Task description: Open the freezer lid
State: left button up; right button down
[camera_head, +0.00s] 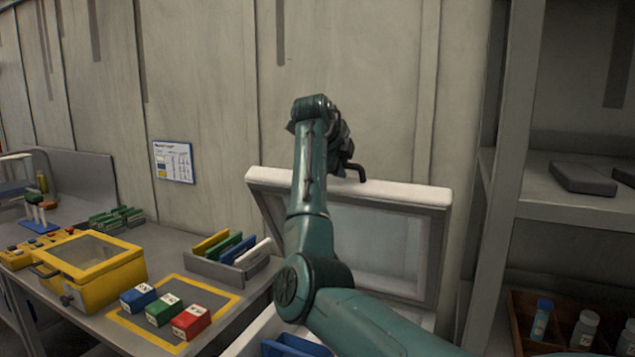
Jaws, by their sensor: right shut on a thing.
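The freezer lid (405,192), with a white rim and a grey inner panel, stands raised and nearly upright close to the wall. The freezer body (258,333) shows only as a pale edge at the bottom, with a blue item (293,345) inside the opening. My right gripper (345,162) is at the lid's top edge, shut on the dark lid handle (357,172); its fingers are mostly hidden behind my wrist. My teal right arm crosses in front of the lid and hides part of it. My left gripper is out of view.
A workbench at left holds a yellow box (88,275), several colored small boxes on a yellow-bordered mat (225,288), and a grey rack (213,268). At right, a grey shelf unit (508,190) stands close to the lid, with a wooden crate (520,325) of bottles low down.

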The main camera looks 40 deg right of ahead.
jog(key=shift+w+d+r, duration=0.3)
jog(key=shift+d+r, duration=0.1)
jog(key=shift+d, duration=0.3)
jog(key=shift+w+d+r, duration=0.25)
jog(key=shift+d+r, duration=0.15)
jog(key=shift+d, duration=0.25)
jog(key=c, duration=1.5)
grip_release()
jog(key=b+v, duration=0.2)
jog(key=v, duration=1.1)
